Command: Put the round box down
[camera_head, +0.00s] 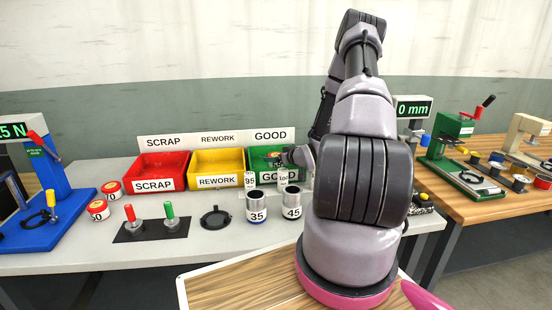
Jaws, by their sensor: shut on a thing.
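My gripper (287,157) is small in the head view, at the green GOOD bin on the grey bench, partly hidden by my own arm. It is shut on a small dark thing with a pale number (276,163), which I take to be the round box. It shows at the bin's opening, behind the front GOOD label. I cannot tell whether it touches the bin floor. The green bin (255,162) stands at the right end of the row of bins.
A yellow REWORK bin (217,183) and a red SCRAP bin (153,185) stand to the left. Two red-and-cream round boxes (98,210) sit at left. Bare bench lies along the front edge.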

